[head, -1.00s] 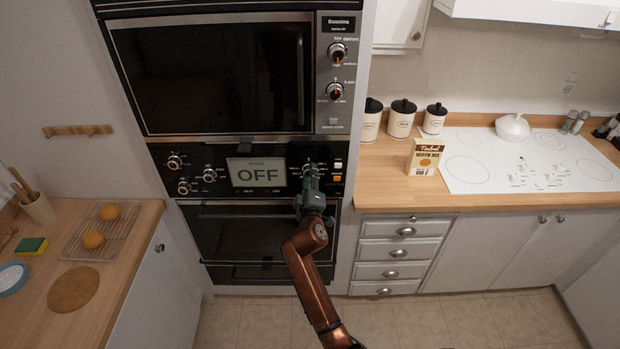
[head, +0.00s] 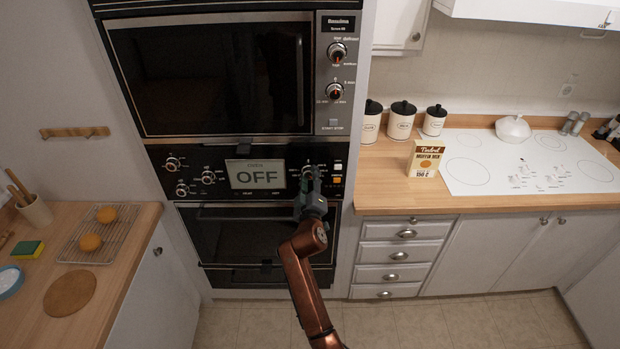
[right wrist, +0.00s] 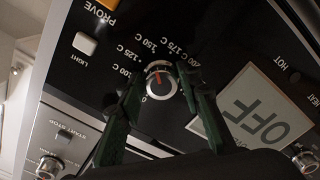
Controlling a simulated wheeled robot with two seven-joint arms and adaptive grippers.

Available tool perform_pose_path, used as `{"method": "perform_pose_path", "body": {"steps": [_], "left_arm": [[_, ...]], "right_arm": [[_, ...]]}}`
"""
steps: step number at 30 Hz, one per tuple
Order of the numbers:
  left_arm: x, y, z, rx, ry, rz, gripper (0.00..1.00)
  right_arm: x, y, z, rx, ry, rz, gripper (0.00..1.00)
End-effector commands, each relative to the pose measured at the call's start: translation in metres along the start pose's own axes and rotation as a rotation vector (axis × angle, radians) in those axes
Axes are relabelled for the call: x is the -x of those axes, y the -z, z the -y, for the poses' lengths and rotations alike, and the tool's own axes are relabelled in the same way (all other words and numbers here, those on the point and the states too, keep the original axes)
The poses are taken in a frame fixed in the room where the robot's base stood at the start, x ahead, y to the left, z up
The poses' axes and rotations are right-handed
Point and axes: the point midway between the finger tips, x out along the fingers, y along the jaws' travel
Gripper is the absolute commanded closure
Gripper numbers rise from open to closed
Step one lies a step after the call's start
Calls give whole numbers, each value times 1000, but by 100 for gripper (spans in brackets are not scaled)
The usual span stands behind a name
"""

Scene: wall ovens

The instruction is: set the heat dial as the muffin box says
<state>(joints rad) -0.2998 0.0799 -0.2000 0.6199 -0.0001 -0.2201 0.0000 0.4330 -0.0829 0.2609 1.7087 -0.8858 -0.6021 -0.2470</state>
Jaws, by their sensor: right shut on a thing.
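The heat dial (right wrist: 160,82) is a round knob with a red mark on the black control panel, ringed by Celsius numbers. My right gripper (right wrist: 158,92) is shut on this dial, one dark finger on each side. In the head view the right gripper (head: 313,176) covers most of the dial. The oven display (head: 255,173) reads OFF, as it also does in the right wrist view (right wrist: 267,106). The muffin box (head: 425,158) stands upright on the right counter; its lower number is too blurred to read surely. My left gripper is not in view.
More knobs (head: 208,177) sit left of the display. White and orange buttons (head: 337,180) lie right of the dial. The upper oven (head: 215,75) has its own knobs. Canisters (head: 401,122) stand behind the box. The floor in front is clear.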

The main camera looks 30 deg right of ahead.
Motion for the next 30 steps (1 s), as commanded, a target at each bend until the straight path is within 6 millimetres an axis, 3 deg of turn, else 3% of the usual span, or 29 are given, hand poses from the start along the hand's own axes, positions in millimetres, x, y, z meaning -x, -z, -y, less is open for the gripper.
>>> {"method": "perform_pose_path", "body": {"steps": [1, 2, 9, 20, 30], "left_arm": [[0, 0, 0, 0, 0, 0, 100], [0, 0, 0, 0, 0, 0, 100], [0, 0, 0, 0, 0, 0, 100], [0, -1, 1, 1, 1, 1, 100], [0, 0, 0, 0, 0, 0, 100]], "right_arm": [[0, -3, 3, 1, 4, 6, 92], [0, -3, 3, 1, 4, 6, 66], [0, -2, 1, 1, 2, 3, 50], [0, 5, -6, 1, -3, -1, 50], [0, 44, -56, 0, -9, -2, 50]]}}
